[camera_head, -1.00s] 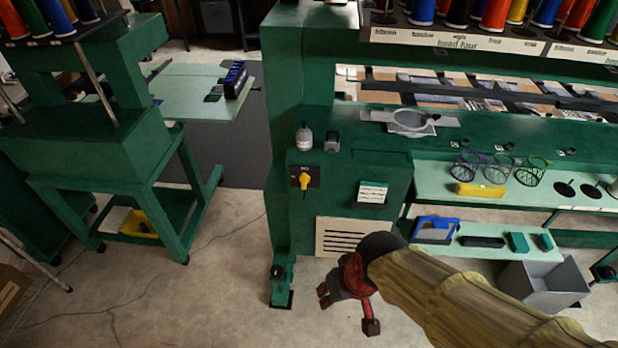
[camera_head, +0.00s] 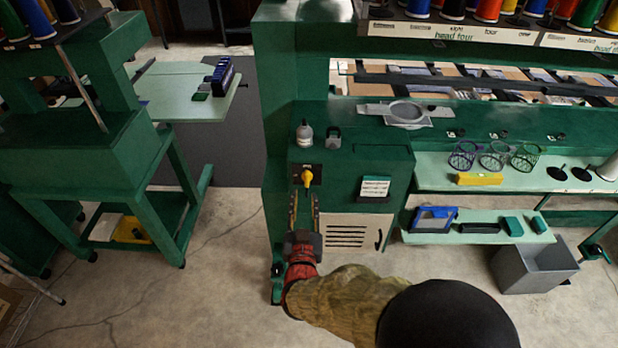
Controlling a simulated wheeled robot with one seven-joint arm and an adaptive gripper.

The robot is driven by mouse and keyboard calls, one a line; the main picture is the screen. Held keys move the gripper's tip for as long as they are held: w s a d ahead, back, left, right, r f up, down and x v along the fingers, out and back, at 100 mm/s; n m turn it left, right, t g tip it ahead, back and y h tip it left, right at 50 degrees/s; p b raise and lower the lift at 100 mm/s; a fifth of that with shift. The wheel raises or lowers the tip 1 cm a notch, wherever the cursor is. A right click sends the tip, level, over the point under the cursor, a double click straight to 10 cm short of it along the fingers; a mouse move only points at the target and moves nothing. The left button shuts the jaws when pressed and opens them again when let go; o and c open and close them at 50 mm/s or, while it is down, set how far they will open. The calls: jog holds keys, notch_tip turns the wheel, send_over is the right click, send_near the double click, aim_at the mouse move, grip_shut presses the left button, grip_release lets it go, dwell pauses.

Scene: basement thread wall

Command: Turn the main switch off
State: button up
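The main switch is a yellow rotary knob (camera_head: 307,179) on a dark plate (camera_head: 296,172) on the front of the green machine cabinet (camera_head: 340,190). The knob's handle looks roughly upright; its exact setting is too small to read. My gripper (camera_head: 304,196) is just below the knob and points up towards it. Its two fingers are spread, one on each side, with an empty gap between them. The fingertips reach close to the lower edge of the switch plate; I cannot tell whether they touch anything.
A bottle (camera_head: 304,134) and a small dark object (camera_head: 334,138) stand on the ledge above the switch. A white label (camera_head: 375,188) and a vent (camera_head: 346,232) are on the cabinet. A green stand (camera_head: 100,150) is at left; open floor (camera_head: 215,270) lies between.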

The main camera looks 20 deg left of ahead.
aim_at(307, 177)
jog(key=shift+t, duration=0.3)
jog(key=x, duration=0.2)
jog(key=r+b+x, duration=0.1)
jog(key=x, duration=0.2)
jog(key=b+x, duration=0.1)
jog(key=x, duration=0.2)
jog(key=shift+d+r, duration=0.2)
jog(key=shift+c, duration=1)
grip_shut()
